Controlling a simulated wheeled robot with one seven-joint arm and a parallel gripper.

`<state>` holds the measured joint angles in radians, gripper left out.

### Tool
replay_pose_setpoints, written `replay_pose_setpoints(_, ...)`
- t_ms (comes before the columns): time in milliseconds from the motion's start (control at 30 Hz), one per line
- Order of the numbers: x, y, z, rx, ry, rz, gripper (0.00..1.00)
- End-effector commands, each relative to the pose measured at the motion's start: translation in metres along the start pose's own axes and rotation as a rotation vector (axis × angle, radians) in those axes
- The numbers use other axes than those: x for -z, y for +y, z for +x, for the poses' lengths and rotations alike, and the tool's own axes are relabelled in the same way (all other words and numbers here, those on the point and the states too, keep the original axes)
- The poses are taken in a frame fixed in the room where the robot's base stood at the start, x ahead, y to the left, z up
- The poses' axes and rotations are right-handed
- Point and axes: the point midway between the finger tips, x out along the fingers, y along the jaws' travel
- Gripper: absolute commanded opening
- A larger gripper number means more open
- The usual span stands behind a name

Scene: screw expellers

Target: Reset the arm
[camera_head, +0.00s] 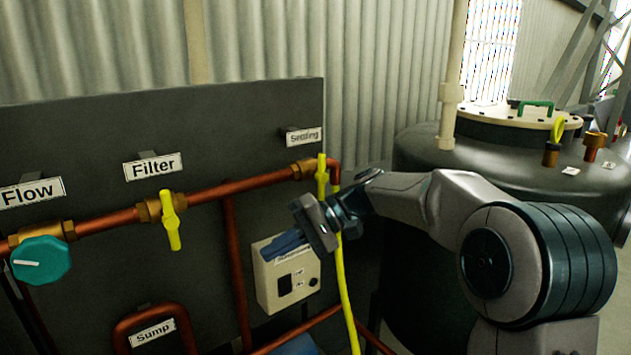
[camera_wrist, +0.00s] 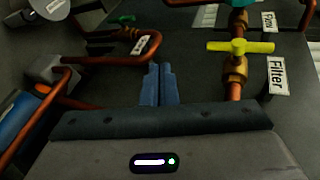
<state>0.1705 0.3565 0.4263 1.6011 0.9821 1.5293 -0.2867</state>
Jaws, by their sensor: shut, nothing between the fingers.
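My gripper (camera_head: 287,243) is at the centre of the head view, in front of a beige control box (camera_head: 283,285) on the dark panel, and hides part of it. Its blue fingers are together and hold nothing. In the wrist view my gripper (camera_wrist: 158,72) points toward the panel, with the fingers side by side. I cannot tell from these views whether it touches the box. My arm reaches in from the right of the head view, bent at the elbow.
Copper pipes carry a teal Flow knob (camera_head: 40,261), a yellow Filter valve (camera_head: 171,220) and a yellow Settling valve (camera_head: 322,176). A yellow hose (camera_head: 344,290) hangs close behind my wrist. A large dark tank (camera_head: 420,150) stands behind my arm at the right.

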Motion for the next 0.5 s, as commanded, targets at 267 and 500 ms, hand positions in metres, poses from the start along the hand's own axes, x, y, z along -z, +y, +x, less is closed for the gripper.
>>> replay_pose_setpoints(267, -0.078, 0.067, -0.013, -0.478, 0.152, 0.136, 0.0)
replay_pose_setpoints(500, -0.153, 0.121, -0.051, -0.815, 0.308, 0.189, 0.0)
